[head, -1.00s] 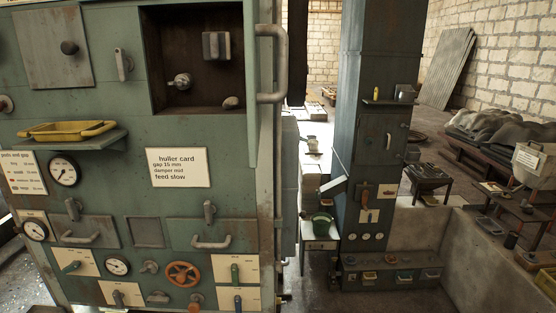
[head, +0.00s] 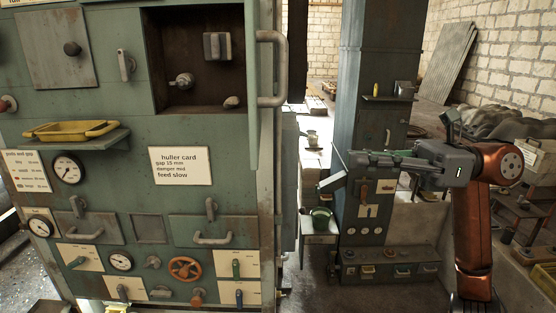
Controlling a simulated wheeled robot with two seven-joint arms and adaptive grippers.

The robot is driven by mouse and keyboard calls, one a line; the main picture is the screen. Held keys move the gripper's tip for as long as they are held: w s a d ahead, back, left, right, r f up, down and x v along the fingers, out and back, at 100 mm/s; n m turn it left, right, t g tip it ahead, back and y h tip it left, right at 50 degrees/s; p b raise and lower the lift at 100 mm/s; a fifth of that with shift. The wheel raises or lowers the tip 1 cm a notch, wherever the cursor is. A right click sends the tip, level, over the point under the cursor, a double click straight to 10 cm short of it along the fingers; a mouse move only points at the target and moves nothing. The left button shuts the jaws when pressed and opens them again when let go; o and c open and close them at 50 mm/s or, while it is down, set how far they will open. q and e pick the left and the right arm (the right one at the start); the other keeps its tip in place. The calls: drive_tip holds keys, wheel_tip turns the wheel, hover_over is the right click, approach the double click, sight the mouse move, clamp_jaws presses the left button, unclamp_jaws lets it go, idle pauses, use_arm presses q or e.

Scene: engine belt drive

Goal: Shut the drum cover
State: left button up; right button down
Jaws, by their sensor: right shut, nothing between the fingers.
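The green machine (head: 160,130) fills the left half of the head view. Near its top is an open dark recess (head: 165,90) with a spindle (head: 182,82) and a grey block inside. A large grey bar handle (head: 280,70) stands upright just right of the recess, by the machine's edge. I cannot tell for certain which panel is the drum cover; none covers the recess. My right gripper (head: 352,160) reaches in from the right with its fingers pointing left. It is shut and empty, apart from the handle and in front of the blue-grey column. My left gripper is out of view.
A yellow tray (head: 70,131) sits on a shelf on the machine, above several levers and a red handwheel (head: 184,268). The blue-grey column (head: 360,110) stands behind my right gripper. Benches fill the right side.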

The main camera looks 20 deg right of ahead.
drive_tip(key=s+p+x, duration=0.1)
drive_tip(key=p+x, duration=0.2)
drive_tip(key=x, duration=1.1)
drive_tip(key=shift+s+a+f+n+h+p, duration=0.2)
drive_tip(key=shift+a+f+n+h+p, duration=0.1)
drive_tip(key=shift+n+h, duration=0.1)
